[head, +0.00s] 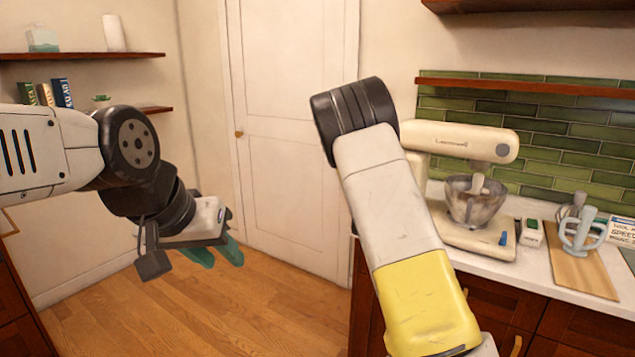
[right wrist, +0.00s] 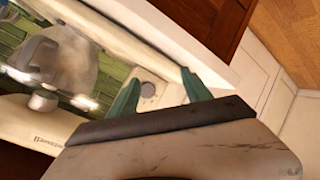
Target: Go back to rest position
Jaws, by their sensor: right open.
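My left gripper (head: 216,252) hangs over the wooden floor at the left in the head view. Its two green fingers point down and to the right, and nothing shows held in them; the gap between them is unclear. My right arm rises through the middle of the head view, with its gripper hidden or out of frame there. In the right wrist view my right gripper (right wrist: 160,77) has its two green fingers apart with nothing between them. The stand mixer's bowl (right wrist: 65,60) shows beyond them at the left.
A cream stand mixer (head: 455,140) with a metal bowl (head: 474,202) stands on the white counter at right. Shelves (head: 80,56) are at upper left. The floor (head: 220,310) before the closed door (head: 290,140) is clear.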

